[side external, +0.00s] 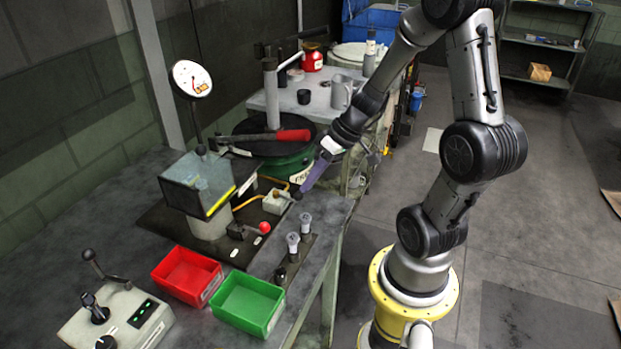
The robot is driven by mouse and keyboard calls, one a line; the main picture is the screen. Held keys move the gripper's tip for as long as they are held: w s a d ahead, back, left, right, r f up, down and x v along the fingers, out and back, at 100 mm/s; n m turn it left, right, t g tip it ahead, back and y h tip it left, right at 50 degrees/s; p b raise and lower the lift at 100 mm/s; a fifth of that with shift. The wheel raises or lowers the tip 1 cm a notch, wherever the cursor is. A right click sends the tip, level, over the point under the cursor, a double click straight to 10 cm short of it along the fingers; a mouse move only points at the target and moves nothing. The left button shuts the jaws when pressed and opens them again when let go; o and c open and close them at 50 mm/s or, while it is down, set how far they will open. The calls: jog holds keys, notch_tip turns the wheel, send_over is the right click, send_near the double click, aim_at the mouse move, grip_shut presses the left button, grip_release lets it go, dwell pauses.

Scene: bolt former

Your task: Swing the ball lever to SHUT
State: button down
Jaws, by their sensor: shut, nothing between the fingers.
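My gripper (304,190) reaches down from the upper right, with its long purple fingers together and nothing held. Its tips are close beside a small dark ball (297,196) at the right end of a pale valve block (276,202); I cannot tell whether they touch. A second lever with a red ball (264,228) sticks out from a small black block (236,231), lower left of the gripper. The frame does not make clear which one is the ball lever, and no SHUT mark can be read.
Red (187,275) and green (248,304) bins and a control box (117,319) line the front. Upright pegs (293,245) stand near the bench edge. A red-handled tool (290,135) lies behind.

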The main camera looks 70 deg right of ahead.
aim_at(301, 193)
jog(key=a+m+h, duration=0.1)
jog(key=a+m, duration=0.1)
jog(key=m, duration=0.1)
jog(key=shift+s+a+t+h, duration=0.2)
jog(key=shift+a+t+h, duration=0.15)
jog(key=shift+t+h, duration=0.05)
jog(key=a+m, duration=0.1)
jog(key=a+m+h, duration=0.1)
jog(key=m, duration=0.1)
jog(key=shift+w, duration=0.2)
jog(key=shift+w+a, duration=0.6)
jog(key=shift+a, duration=0.3)
jog(key=shift+w+a, duration=0.6)
jog(key=shift+a, duration=0.3)
jog(key=shift+w+a, duration=0.1)
jog(key=s, duration=0.1)
jog(key=s+r, duration=0.2)
jog(key=s, duration=0.1)
jog(key=shift+d, duration=0.3)
jog(key=s+a+r, duration=0.2)
jog(key=s+r, duration=0.2)
jog(key=r, duration=0.3)
jog(key=shift+s+a+r, duration=0.15)
jog(key=shift+r, duration=0.25)
